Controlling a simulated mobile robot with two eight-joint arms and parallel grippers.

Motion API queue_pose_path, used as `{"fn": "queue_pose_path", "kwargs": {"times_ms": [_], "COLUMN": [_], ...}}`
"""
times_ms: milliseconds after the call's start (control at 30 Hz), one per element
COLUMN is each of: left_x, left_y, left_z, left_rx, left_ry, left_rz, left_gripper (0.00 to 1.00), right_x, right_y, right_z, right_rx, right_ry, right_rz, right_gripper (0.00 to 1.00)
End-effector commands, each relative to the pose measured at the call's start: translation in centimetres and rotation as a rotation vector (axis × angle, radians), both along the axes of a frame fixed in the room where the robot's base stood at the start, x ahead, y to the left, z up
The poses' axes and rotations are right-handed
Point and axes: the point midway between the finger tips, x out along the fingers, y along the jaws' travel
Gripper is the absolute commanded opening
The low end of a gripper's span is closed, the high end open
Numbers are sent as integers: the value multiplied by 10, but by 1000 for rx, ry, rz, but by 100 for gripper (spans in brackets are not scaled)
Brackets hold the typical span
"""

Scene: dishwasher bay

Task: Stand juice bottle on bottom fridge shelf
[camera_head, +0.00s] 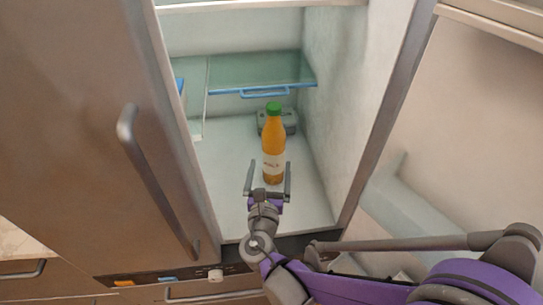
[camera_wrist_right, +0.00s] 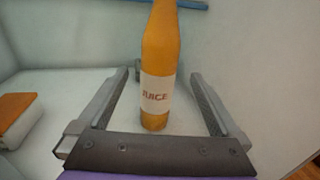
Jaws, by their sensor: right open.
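The juice bottle (camera_head: 273,145) is orange with a green cap and a white label. It stands upright on the bottom fridge shelf (camera_head: 230,190). In the right wrist view the bottle (camera_wrist_right: 160,60) stands just beyond my fingers, its top cut off by the frame. My right gripper (camera_head: 269,168) is open, in front of the bottle. In the right wrist view its two fingers (camera_wrist_right: 161,82) are spread wide, with clear gaps on both sides of the bottle and nothing gripped. My left gripper is not in view.
A grey box-like object (camera_head: 290,120) sits behind the bottle. A glass shelf (camera_head: 250,72) with a blue front trim lies above. An orange item (camera_wrist_right: 18,112) shows at left in the wrist view. The fridge's right wall is close; the shelf's left front is clear.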

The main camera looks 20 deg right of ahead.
Motion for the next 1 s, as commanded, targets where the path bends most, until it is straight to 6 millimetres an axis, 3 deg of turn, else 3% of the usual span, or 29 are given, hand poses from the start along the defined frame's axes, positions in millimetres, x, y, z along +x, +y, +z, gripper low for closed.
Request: {"fn": "queue_pose_path", "kwargs": {"times_ms": [233,367,500,633,800,1000], "left_x": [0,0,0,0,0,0], "left_y": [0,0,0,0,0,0], "left_z": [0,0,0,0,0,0], "left_rx": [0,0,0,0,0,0], "left_ry": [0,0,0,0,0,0], "left_rz": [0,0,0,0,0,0], "left_gripper": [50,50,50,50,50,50], "right_x": [-11,-22,-56,-100,-156,-193], "right_y": [2,-18,-50,-60,-39,-1], "right_z": [-1,-12,-41,-74,-104,-113], "right_rx": [25,237,728,1245,1839,2260], "right_ry": [-1,-13,-70,-175,-358,-537], "right_rz": [-8,-73,-262,-525,-939,-1355], "right_gripper": [100,100,100,100,100,100]}}
